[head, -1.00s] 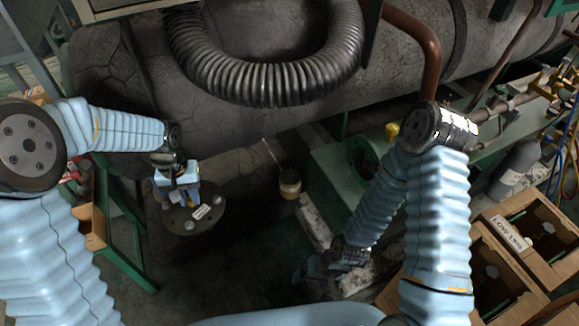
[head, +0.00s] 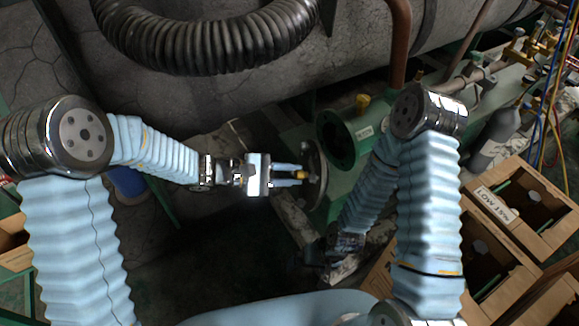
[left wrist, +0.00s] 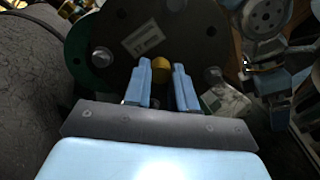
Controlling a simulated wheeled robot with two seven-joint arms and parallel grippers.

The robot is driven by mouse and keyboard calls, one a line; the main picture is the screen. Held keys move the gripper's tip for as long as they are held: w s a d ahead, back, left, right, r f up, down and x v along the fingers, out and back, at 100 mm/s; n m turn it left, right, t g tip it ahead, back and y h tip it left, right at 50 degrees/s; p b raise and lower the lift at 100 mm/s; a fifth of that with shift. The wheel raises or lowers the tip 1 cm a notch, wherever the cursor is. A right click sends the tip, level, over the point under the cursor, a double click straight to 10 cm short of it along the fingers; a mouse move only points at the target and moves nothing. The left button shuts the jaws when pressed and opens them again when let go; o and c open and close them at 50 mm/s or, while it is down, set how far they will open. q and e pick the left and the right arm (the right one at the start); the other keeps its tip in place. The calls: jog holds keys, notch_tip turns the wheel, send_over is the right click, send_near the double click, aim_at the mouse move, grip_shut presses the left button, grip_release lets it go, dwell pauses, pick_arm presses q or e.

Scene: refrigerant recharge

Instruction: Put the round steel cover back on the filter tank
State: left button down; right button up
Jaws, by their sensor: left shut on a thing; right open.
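The round steel cover (head: 320,168) is a dark disc standing upright, seen nearly edge-on in the head view. My left gripper (head: 301,175) is shut on its yellow handle. The left wrist view shows the cover's dark face (left wrist: 185,42) with bolts and a pale label, the handle (left wrist: 161,68) between the fingers. The green filter tank (head: 366,126) lies just right of the cover, its round opening (head: 336,142) facing left and partly uncovered. The cover is beside this opening and offset from it; contact is unclear. My right gripper (head: 318,254) is low, dark and blurred below the tank.
A ribbed hose (head: 205,45) and a large cracked grey vessel (head: 270,100) are behind. The dark floor below my left gripper looks clear.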

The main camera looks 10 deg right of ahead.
aim_at(302, 155)
pick_arm(q)
jog(key=w+n+t, duration=0.1)
jog(key=w+n+t+h, duration=0.1)
jog(key=t, duration=0.1)
jog(key=w+d+f+n+t+b, duration=0.1)
jog(key=w, duration=0.1)
jog(key=shift+t+h, duration=0.4)
jog(key=shift+w+f+n+t, duration=0.15)
jog(key=shift+w+n+t, duration=0.35)
jog(key=shift+t, duration=0.1)
jog(key=shift+x, duration=2.55)
jog(key=shift+w, duration=0.1)
jog(key=shift+w+d, duration=0.2)
jog(key=shift+d, duration=0.4)
jog(key=shift+x, duration=1)
jog(key=shift+d, duration=0.1)
